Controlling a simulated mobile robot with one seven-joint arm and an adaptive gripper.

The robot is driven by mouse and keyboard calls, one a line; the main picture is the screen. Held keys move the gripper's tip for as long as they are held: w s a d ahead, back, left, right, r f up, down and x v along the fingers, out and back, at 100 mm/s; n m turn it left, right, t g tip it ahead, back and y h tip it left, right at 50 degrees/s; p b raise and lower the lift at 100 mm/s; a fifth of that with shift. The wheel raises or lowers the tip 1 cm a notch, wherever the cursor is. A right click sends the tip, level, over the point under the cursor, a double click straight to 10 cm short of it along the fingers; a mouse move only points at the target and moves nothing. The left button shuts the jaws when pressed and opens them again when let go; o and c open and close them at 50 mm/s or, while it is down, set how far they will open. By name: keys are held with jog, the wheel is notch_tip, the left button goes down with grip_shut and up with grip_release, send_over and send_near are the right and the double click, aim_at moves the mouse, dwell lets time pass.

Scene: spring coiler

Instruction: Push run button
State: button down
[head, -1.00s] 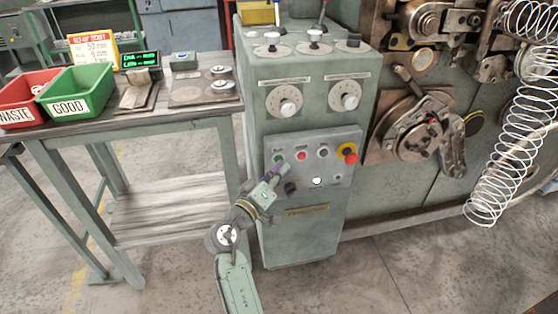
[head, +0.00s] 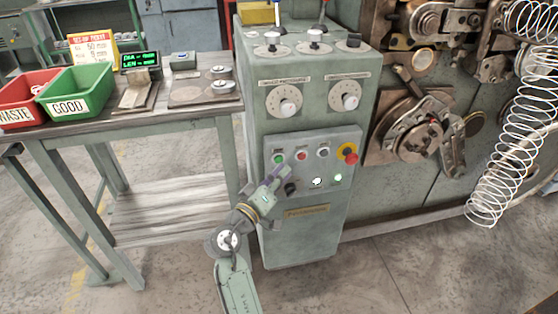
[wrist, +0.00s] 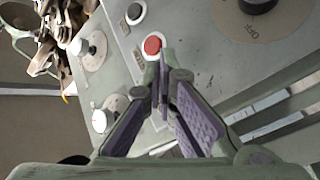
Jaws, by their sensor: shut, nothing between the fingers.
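The grey control panel (head: 330,160) is on the front of the machine cabinet. Its green button (head: 279,158) sits at the upper left, and a red button (head: 302,156) is to its right. My gripper (head: 276,172) is shut and empty, its purple-padded fingers just below the green button and apart from it in the head view. In the wrist view the fingertips (wrist: 162,72) are near the red button (wrist: 153,46); the green button does not show there. A small green lamp (head: 338,177) at the panel's lower right is lit, beside a white lamp (head: 317,181).
A black-centred button (head: 323,152) and a red mushroom button on yellow (head: 349,154) are further right. A black selector (head: 291,189) is close below my gripper. A table (head: 140,116) with red and green bins stands left. The coil spring (head: 498,170) hangs right.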

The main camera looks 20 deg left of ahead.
jog(key=shift+s+d, duration=0.1)
jog(key=shift+s, duration=0.05)
jog(key=shift+s+d, duration=0.7)
jog(key=shift+s, duration=0.3)
jog(key=shift+s+d, duration=0.65)
jog(key=shift+s, duration=0.35)
